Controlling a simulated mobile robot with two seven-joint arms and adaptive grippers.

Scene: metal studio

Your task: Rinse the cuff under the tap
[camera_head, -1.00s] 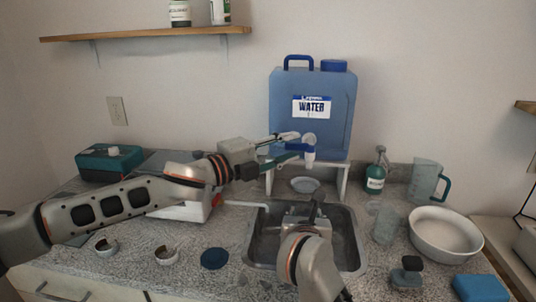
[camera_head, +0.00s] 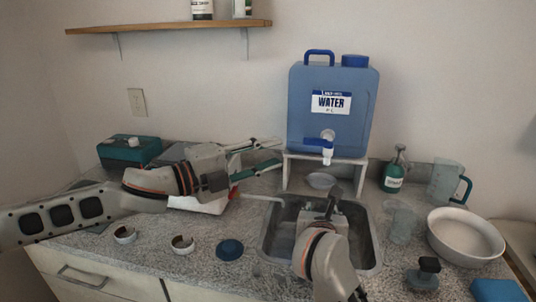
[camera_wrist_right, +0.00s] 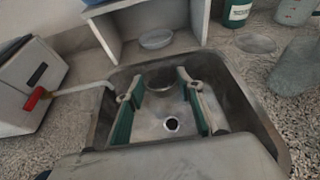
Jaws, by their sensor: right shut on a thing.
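The blue water container (camera_head: 333,110) has a white and blue tap (camera_head: 327,147) above the back of the sink (camera_head: 374,255). A white box (camera_head: 190,203) left of the sink has a pale spout (camera_head: 262,198) reaching over the rim, with a red lever (camera_wrist_right: 37,98). My right gripper (camera_wrist_right: 160,92) is down in the sink, shut on what looks like the cuff (camera_wrist_right: 165,87), a grey ring between its green-padded fingertips. The head view hides it behind my right wrist. My left gripper (camera_head: 276,153) is open and empty, left of the container tap. I cannot make out running water.
Two small rings (camera_head: 124,236) (camera_head: 182,245) and a blue round lid (camera_head: 229,249) lie on the counter at left. Right of the sink stand a soap bottle (camera_head: 394,176), a clear glass (camera_head: 402,222), a pitcher (camera_head: 446,182), a white basin (camera_head: 466,240) and a dark-topped brush (camera_head: 425,273).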

